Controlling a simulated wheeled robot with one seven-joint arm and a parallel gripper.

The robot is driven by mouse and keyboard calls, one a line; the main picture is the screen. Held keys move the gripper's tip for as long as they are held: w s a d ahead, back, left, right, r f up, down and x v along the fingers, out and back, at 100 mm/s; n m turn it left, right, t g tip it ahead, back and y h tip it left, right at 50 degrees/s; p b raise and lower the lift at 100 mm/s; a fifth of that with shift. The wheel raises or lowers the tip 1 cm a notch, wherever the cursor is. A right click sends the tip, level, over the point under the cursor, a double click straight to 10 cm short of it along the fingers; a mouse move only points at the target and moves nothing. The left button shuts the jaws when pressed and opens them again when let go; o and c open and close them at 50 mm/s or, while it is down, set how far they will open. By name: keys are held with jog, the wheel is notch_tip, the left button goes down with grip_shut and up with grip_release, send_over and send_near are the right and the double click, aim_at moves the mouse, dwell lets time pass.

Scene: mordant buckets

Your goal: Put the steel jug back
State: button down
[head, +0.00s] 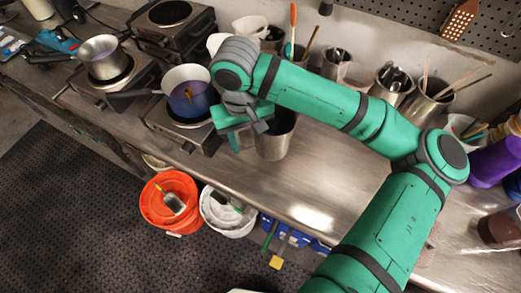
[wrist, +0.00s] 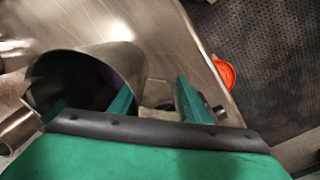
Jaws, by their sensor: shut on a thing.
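The steel jug (head: 273,145) is upright at or just above the front part of the steel counter; I cannot tell whether its base touches. My gripper (head: 246,132) is at its upper left side, shut on its wall. In the wrist view my gripper (wrist: 155,103) has one finger at the jug's dark mouth and the other outside the wall. The jug (wrist: 128,58) shows its wide rim there, with its handle at the lower left. My arm hides part of the jug in the head view.
A pot with purple liquid (head: 190,100) stands on a hot plate just left of the jug. Another pot (head: 101,58) is farther left. Steel containers with tools (head: 392,84) line the back. An orange bucket (head: 158,211) and a white bucket (head: 222,222) stand below the front edge. Counter right of the jug is clear.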

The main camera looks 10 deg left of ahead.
aim_at(259, 146)
jog(key=d+f, duration=0.1)
jog(key=f, duration=0.1)
jog(key=w+d+f, duration=0.1)
jog(key=d, duration=0.1)
jog(key=shift+w+f, duration=0.15)
jog(key=shift+f, duration=0.2)
jog(key=shift+w+d+f, duration=0.1)
jog(key=shift+f, duration=1.65)
jog(key=c, duration=1)
grip_release()
jog(key=shift+f, duration=0.1)
jog(key=r, duration=1.2)
jog(key=shift+a+r, duration=0.15)
jog(key=shift+a, duration=0.1)
